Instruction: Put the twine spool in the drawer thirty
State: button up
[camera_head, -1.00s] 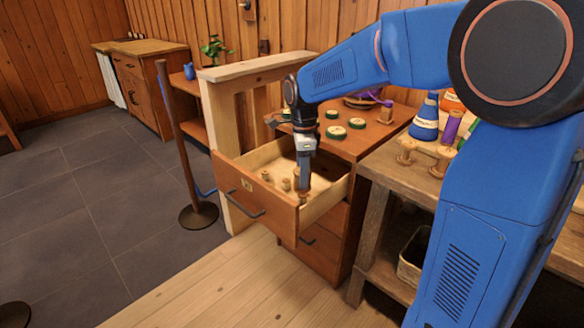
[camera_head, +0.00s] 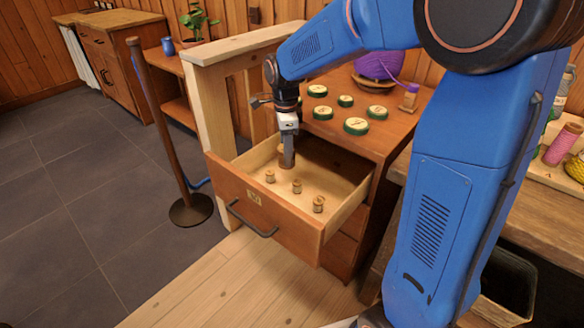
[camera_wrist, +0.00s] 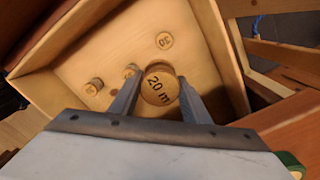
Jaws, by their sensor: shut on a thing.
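My gripper (camera_head: 288,138) reaches down into the open top drawer (camera_head: 265,208), over its back left part. It is shut on a brown spool (camera_head: 287,158), whose round wooden top, marked "20 m", shows between the two fingers in the wrist view (camera_wrist: 160,86). I cannot tell whether the spool touches the drawer floor. Three small wooden spools stand in the drawer, at the left (camera_head: 270,176), in the middle (camera_head: 297,187) and at the right (camera_head: 318,204). In the wrist view one small top (camera_wrist: 164,40) reads "30". The drawer's front label is too small to read surely.
Several green-rimmed discs (camera_head: 356,126) lie on the cabinet top behind the drawer. A purple yarn ball (camera_head: 380,64) sits there in a bowl. A wooden post frame (camera_head: 212,110) stands left of the drawer, and a rope stand (camera_head: 165,130) beyond it. A workbench is at the right.

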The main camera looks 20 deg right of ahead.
jog(key=shift+f, duration=3)
jog(key=shift+f, duration=0.1)
jog(key=o, duration=0.8)
jog(key=shift+c, duration=0.2)
notch_tip(320, 180, up, 12)
jog(key=shift+r, duration=0.15)
